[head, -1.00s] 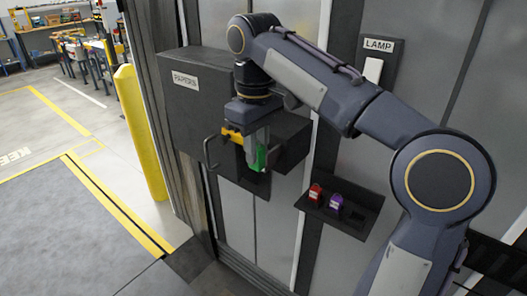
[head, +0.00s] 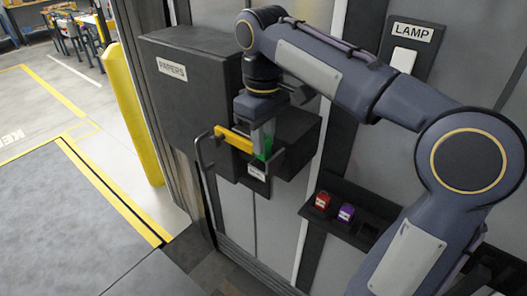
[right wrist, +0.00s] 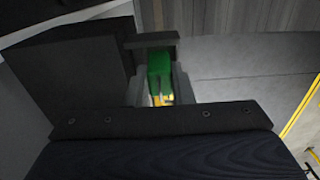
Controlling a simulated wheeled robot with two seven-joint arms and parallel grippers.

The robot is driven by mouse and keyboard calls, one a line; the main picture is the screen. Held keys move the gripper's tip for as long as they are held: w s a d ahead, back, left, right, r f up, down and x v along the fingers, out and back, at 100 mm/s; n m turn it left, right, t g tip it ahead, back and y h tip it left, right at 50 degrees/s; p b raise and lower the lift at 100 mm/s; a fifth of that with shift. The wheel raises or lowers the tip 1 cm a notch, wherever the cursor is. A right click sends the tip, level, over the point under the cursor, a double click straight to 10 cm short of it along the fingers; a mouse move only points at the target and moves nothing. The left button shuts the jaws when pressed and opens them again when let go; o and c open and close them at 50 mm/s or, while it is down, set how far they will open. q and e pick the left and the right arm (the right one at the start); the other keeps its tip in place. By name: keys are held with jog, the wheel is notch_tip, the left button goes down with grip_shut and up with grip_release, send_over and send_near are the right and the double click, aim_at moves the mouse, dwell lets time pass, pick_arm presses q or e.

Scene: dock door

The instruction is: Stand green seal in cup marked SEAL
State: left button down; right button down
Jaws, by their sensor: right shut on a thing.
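The green seal (head: 266,148) is between the fingers of my right gripper (head: 262,142), which is shut on it. It is partly hidden by the fingers. In the right wrist view the green seal (right wrist: 160,62) shows between the grey fingers of the gripper (right wrist: 158,88). Just below the gripper in the head view is a dark holder (head: 257,187) with a small white label (head: 257,172), too small to read. I cannot tell whether the seal's lower end is inside it. My left gripper is not in view.
A dark box labelled PAPERS (head: 195,95) with a bar handle (head: 205,150) is beside the gripper. A tray (head: 345,235) holds a red seal (head: 322,200) and a purple seal (head: 346,212). A LAMP switch (head: 403,60) is upper right. A yellow post (head: 137,110) stands left.

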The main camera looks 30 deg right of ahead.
jog(key=shift+f, duration=1.7)
jog(key=shift+s+f, duration=0.1)
jog(key=c, duration=1.5)
grip_release()
jog(key=shift+c, duration=0.2)
notch_tip(320, 180, up, 12)
jog(key=shift+r+p, duration=0.1)
jog(key=shift+p, duration=0.6)
jog(key=s+a+f+m+t+y, duration=0.2)
jog(key=s+f+m, duration=0.1)
jog(key=s+f, duration=0.5)
jog(key=s+a+f+m+t+y, duration=0.1)
jog(key=s+a+f+m+t, duration=0.1)
jog(key=s+f, duration=0.7)
notch_tip(320, 180, down, 6)
jog(key=shift+r+m+t+y, duration=0.15)
jog(key=shift+m+t+y, duration=0.25)
jog(key=shift+m+t, duration=0.35)
jog(key=shift+a, duration=0.1)
